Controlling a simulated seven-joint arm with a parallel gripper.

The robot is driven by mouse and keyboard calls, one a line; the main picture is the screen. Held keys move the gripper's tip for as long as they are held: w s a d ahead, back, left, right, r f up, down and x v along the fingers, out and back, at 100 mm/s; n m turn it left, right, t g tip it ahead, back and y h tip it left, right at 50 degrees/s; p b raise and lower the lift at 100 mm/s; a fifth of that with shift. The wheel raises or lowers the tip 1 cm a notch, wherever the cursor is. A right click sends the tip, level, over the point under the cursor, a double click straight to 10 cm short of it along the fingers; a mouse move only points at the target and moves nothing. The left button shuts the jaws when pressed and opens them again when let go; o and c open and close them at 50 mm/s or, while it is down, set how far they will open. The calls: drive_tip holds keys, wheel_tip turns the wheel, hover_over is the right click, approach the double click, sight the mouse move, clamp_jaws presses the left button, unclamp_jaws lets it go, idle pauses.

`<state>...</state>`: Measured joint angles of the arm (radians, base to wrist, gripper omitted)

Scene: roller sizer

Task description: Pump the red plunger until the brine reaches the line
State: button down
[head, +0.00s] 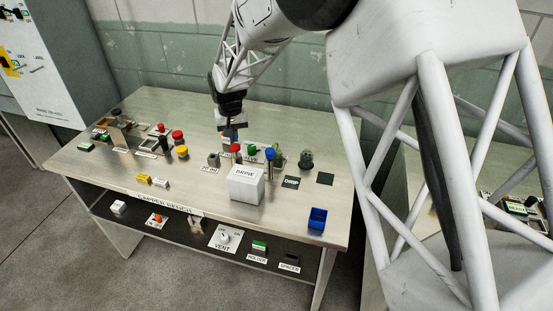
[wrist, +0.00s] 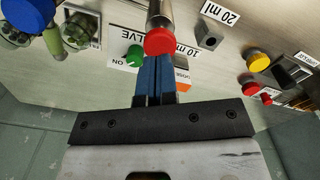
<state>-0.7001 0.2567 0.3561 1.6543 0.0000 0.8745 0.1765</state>
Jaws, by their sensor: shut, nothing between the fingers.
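The red plunger (head: 235,148) stands upright on the bench behind the white box labelled BRINE (head: 246,187). In the wrist view its round red cap (wrist: 160,42) sits on a metallic shaft, just beyond my fingertips. My gripper (head: 230,136) points down at the cap, with its blue fingers together (wrist: 156,62) and nothing between them. The fingertips are at or very close to the cap; I cannot tell whether they touch it. No brine level or line can be made out.
A blue-topped post (head: 269,154) stands right of the red plunger. A green button (wrist: 134,54) is close by my fingers. A grey block (head: 213,160), yellow knob (head: 181,152) and red knob (head: 177,135) lie left. A blue bin (head: 317,219) sits at the front right.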

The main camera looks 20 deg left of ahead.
drive_tip(key=shift+r, duration=0.2)
drive_tip(key=shift+r, duration=2.3)
